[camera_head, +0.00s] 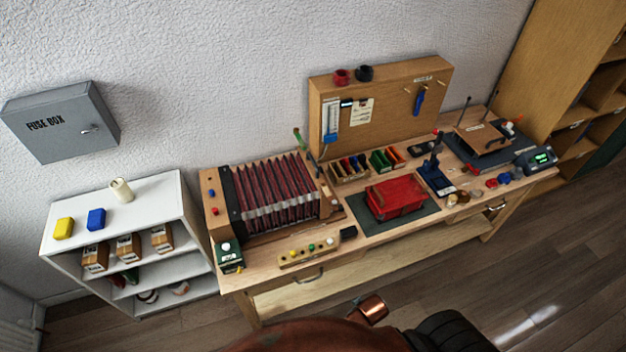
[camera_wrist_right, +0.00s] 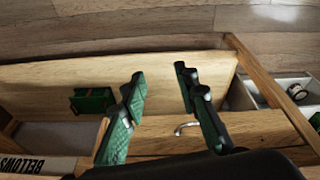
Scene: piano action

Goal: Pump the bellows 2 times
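The bellows (camera_head: 272,195) lie on the left part of the workbench, with dark red pleats, pale metal strips along the front and wooden end boards. The pleats are spread apart. The left end board (camera_head: 214,203) carries small red and blue knobs. In the right wrist view my right gripper (camera_wrist_right: 160,76) is open and empty, its green-padded fingers apart in front of the bench's front side. The bellows themselves do not show there. Neither gripper shows in the head view.
A wooden strip with coloured knobs (camera_head: 307,252) and a green-and-white box (camera_head: 229,256) lie before the bellows. A red case (camera_head: 397,197) sits to the right. A drawer handle (camera_wrist_right: 187,127) sticks out beyond my right fingers. A white shelf (camera_head: 125,225) stands left. The floor in front is open.

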